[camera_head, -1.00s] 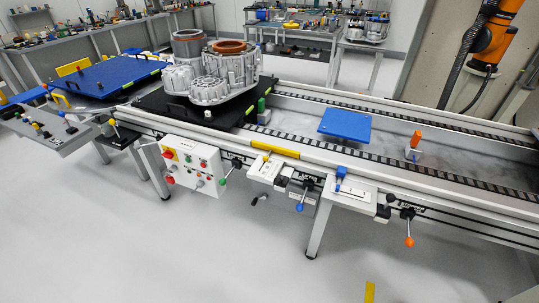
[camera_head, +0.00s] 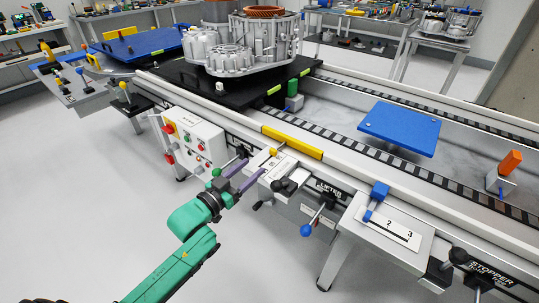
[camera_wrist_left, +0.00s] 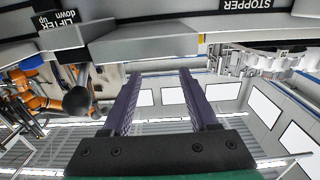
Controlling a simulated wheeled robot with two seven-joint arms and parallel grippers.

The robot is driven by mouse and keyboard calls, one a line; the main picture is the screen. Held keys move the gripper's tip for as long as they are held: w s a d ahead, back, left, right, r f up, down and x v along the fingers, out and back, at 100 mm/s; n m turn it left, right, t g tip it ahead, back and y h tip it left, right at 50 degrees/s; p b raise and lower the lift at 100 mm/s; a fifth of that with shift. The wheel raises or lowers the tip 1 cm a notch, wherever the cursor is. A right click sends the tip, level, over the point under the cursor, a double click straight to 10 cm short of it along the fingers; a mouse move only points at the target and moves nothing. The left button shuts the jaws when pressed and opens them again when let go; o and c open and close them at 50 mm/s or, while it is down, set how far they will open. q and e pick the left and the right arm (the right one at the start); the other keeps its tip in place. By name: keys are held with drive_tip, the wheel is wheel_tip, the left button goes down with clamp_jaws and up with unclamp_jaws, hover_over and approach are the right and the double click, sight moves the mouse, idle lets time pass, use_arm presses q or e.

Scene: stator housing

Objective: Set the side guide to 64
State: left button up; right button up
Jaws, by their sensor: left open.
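The yellow side guide bar (camera_head: 292,142) lies along the front rail of the conveyor. A pale plate with a small yellow pointer (camera_head: 272,152) sits just below it; its scale is too small to read. A dark knob (camera_head: 284,186) and a lever with a dark end (camera_head: 257,205) are beside the plate. My left gripper (camera_head: 254,168) is open with purple fingers, close to the front of that plate, with nothing visible between the fingers. In the left wrist view the open fingers (camera_wrist_left: 160,76) point at the underside of the conveyor edge. My right gripper is out of view.
The control box (camera_head: 192,141) stands left of my gripper. A black ball knob (camera_wrist_left: 78,100) is near the left finger in the wrist view. The floor in front is clear.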

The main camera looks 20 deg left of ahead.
sight(272, 151)
use_arm(q)
drive_tip(key=x, duration=0.9)
drive_tip(key=shift+f, duration=0.1)
clamp_jaws()
idle(0.9)
